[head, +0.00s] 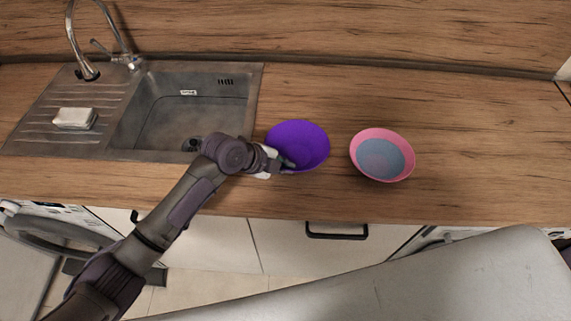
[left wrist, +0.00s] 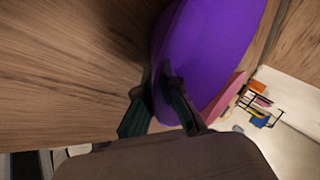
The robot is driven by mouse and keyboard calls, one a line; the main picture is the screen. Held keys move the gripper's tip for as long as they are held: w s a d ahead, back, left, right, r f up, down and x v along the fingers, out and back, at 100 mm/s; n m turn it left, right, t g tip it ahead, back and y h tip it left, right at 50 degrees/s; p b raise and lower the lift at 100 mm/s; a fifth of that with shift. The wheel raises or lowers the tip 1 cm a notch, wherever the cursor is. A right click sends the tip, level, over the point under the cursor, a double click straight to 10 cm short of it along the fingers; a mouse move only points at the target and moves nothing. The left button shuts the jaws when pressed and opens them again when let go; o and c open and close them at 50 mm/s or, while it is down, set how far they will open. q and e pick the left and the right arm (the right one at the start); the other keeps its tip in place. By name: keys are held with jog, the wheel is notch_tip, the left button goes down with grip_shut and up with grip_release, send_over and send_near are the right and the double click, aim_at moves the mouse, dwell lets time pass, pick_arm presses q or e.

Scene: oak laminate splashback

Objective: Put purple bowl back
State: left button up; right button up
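The purple bowl (head: 299,142) is at the counter to the right of the sink in the head view. My left gripper (head: 287,165) is at its lower left rim. In the left wrist view the bowl (left wrist: 205,60) fills the upper middle, and the gripper's dark fingers (left wrist: 165,108) are at its rim, one on each side of the wall. They look closed on the rim. Whether the bowl rests on the counter or is slightly lifted is hard to tell. My right gripper is in neither view.
A pink bowl (head: 382,155) with a grey-blue inside stands just right of the purple bowl. A metal sink (head: 185,108) with a tap (head: 84,45) is at the left, with a pale sponge or soap (head: 75,118) on its drainboard. The wooden counter (head: 480,130) is clear at the right.

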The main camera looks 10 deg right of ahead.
pick_arm(q)
jog(key=o, duration=0.5)
jog(key=shift+r, duration=0.15)
jog(key=shift+a+r, duration=0.15)
jog(key=shift+a, duration=0.05)
jog(key=b+v, duration=0.1)
jog(key=v, duration=1)
jog(key=shift+s+a+r+b, duration=0.1)
jog(key=shift+a+r+b, duration=0.1)
jog(key=shift+b, duration=0.2)
